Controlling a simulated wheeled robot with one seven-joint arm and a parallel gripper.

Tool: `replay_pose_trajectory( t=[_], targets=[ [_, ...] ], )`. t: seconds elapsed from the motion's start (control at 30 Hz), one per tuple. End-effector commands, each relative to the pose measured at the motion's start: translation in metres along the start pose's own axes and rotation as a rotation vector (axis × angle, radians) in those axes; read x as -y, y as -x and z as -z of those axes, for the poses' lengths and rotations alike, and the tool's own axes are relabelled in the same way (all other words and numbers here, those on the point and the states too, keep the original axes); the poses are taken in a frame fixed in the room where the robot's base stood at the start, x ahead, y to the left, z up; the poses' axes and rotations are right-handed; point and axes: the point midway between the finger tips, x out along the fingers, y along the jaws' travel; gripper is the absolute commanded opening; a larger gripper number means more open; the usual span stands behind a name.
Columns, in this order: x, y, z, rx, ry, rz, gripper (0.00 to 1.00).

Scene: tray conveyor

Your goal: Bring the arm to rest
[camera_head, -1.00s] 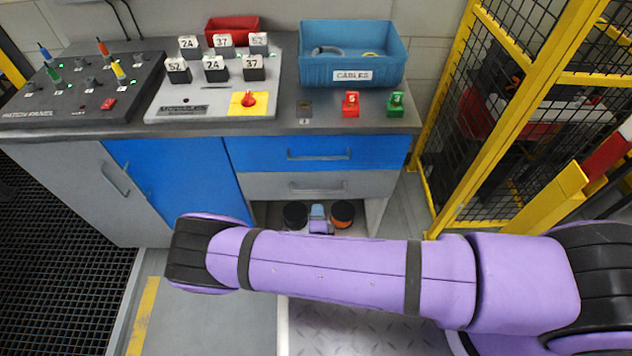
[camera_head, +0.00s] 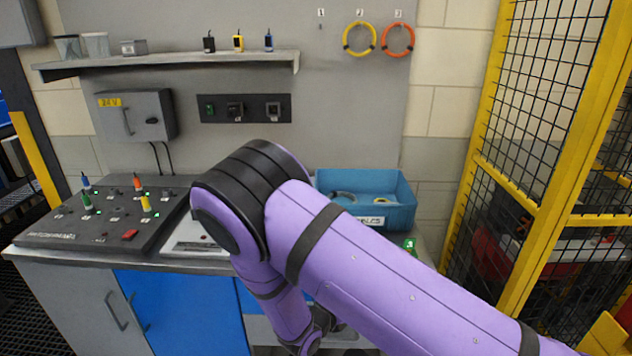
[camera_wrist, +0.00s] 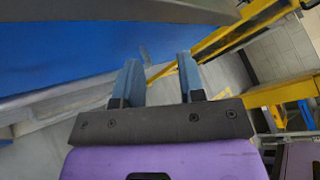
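My purple arm is raised and bent in the head view, with its elbow in front of the workbench (camera_head: 60,252) and its lower part hanging down in front of the blue cabinet fronts. My gripper is outside the head view. In the wrist view my gripper (camera_wrist: 158,82) shows two blue-grey fingers standing apart with nothing between them. Beyond the fingers are a blue panel (camera_wrist: 60,50) and grey floor.
On the bench stand a switch panel (camera_head: 110,222) and a blue cable bin (camera_head: 390,217). The arm hides much of the light panel (camera_head: 192,240). A shelf (camera_head: 180,63) runs above. A yellow mesh fence (camera_head: 497,150) stands at right.

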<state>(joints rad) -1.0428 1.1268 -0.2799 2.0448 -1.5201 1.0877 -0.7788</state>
Motion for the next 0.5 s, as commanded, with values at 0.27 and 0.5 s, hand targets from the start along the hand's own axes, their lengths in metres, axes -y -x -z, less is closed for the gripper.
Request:
replay_pose_trajectory(
  t=[0.27, 0.5],
  targets=[
    [0.090, -0.013, -0.047, -0.247, -0.401, 0.130, 0.37],
    [0.168, -0.018, -0.071, -0.438, -0.736, 0.249, 0.37]
  ],
)
